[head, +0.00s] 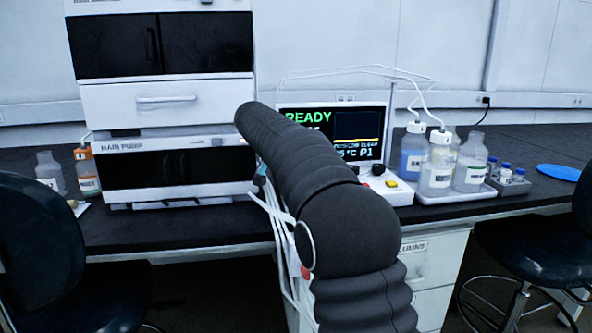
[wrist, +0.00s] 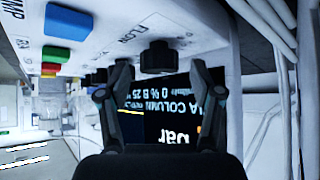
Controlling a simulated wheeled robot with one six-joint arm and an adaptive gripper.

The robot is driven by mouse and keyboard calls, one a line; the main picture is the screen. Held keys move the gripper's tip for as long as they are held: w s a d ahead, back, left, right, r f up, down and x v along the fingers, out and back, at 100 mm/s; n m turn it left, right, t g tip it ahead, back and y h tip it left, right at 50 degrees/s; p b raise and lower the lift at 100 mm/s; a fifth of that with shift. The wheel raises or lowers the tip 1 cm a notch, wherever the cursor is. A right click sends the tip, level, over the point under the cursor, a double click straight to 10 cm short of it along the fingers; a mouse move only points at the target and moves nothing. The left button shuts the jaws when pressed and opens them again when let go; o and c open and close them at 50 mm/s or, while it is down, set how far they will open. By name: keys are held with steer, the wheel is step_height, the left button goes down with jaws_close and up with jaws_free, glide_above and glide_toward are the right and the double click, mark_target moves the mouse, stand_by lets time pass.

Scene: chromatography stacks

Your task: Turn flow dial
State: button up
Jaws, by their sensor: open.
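The flow dial (wrist: 158,57) is a black ridged knob beside the word FLOW on a white panel in the wrist view. My gripper (wrist: 161,69) is open, with one finger to the left of the dial and one to the right. The dial appears between the fingertips, and I see no clear contact. In the head view the gripper is hidden by my arm. A black knob (head: 378,170) shows there beside my arm, but I cannot tell whether it is the flow dial.
A lit screen (head: 362,150) reads READY, and it shows upside down in the wrist view (wrist: 160,115). Blue (wrist: 68,21), green (wrist: 56,54) and red (wrist: 51,66) buttons sit on the panel. Bottles stand in a tray (head: 455,196) at right. White tubes (wrist: 280,90) hang nearby.

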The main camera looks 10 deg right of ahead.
steer(key=v, duration=1.1)
steer(key=shift+r, duration=0.2)
steer(key=shift+s+a, duration=0.1)
steer(key=shift+s, duration=0.1)
steer(key=s+d+f+n+y, duration=0.2)
steer(key=s+d+f+n, duration=0.1)
steer(key=s, duration=0.7)
steer(key=s+d+f+n+y, duration=0.2)
steer(key=s+d+f, duration=0.15)
steer(key=s, duration=0.65)
steer(key=s+f+n+y, duration=0.1)
steer(key=s+f+n, duration=0.1)
steer(key=s+f, duration=0.6)
steer(key=s+f+n+y, duration=0.1)
steer(key=s+f+n, duration=0.1)
steer(key=s+f, duration=0.5)
steer(key=s, duration=0.5)
steer(key=shift+f+g, duration=0.4)
